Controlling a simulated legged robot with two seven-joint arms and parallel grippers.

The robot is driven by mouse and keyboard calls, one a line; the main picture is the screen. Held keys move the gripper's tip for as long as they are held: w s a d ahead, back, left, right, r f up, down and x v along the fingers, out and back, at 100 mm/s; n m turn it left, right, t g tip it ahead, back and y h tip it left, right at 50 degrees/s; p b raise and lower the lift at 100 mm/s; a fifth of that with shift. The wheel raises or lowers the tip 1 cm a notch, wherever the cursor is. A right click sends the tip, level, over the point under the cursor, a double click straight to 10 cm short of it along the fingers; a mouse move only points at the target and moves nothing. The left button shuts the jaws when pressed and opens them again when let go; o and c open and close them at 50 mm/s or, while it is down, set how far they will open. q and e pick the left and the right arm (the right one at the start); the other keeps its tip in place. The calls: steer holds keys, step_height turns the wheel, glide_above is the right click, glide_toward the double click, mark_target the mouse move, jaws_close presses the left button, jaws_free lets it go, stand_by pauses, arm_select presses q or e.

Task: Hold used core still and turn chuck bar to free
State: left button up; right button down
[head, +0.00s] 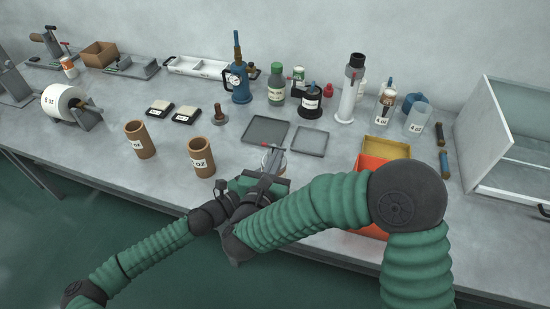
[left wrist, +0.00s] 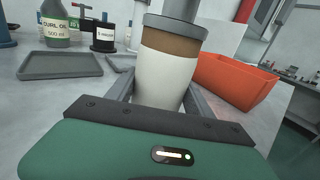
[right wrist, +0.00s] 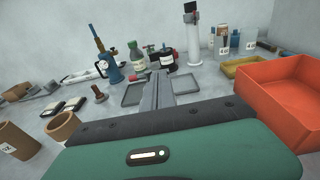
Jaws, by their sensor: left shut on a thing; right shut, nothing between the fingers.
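The used core (left wrist: 164,78), brown with a white band, stands upright between my left gripper's fingers (left wrist: 160,96) in the left wrist view. A grey ring (left wrist: 175,26) sits on its top, with a grey shape above that I cannot identify for sure. In the head view the core is mostly hidden behind my arms and grippers. My right gripper (right wrist: 157,78) is shut and empty in the right wrist view, its fingers pressed together; it also shows in the head view (head: 268,168) over the table's front edge. I cannot make out the chuck bar for certain.
Two brown cores (head: 140,140) (head: 200,157) stand to the left. Two grey trays (head: 265,130) (head: 309,141) lie behind my grippers. An orange bin (head: 372,170) and a yellow tray (head: 386,147) are at right. Bottles and a white column (head: 348,95) stand at the back.

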mark_target(285, 150)
steer(key=shift+w+d+n+y, duration=0.1)
steer(key=shift+d+n+y, duration=0.25)
steer(key=shift+n+y, duration=0.55)
steer(key=n+g+y, duration=0.1)
steer(key=n+y, duration=0.2)
steer(key=y, duration=0.2)
steer(key=w+d+n+g+y, duration=0.1)
steer(key=n+y, duration=0.3)
steer(key=w+d+n+g+y, duration=0.1)
steer(key=n+g+y, duration=0.1)
steer(key=y, duration=0.3)
steer(key=shift+w+d+f+n+y, duration=0.1)
steer(key=shift+w+d+n+y, duration=0.15)
steer(key=shift+n, duration=0.45)
steer(key=w+n+g+y, duration=0.1)
steer(key=n+g, duration=0.2)
steer(key=w+n+g+y, duration=0.1)
steer(key=n+g+y, duration=0.1)
steer(key=g, duration=0.2)
steer(key=w+n+g+y, duration=0.1)
steer(key=n+g+y, duration=0.1)
steer(key=n+g, duration=0.1)
steer(key=shift+w+n+g, duration=0.3)
steer(key=shift+g, duration=0.3)
steer(key=shift+w, duration=0.2)
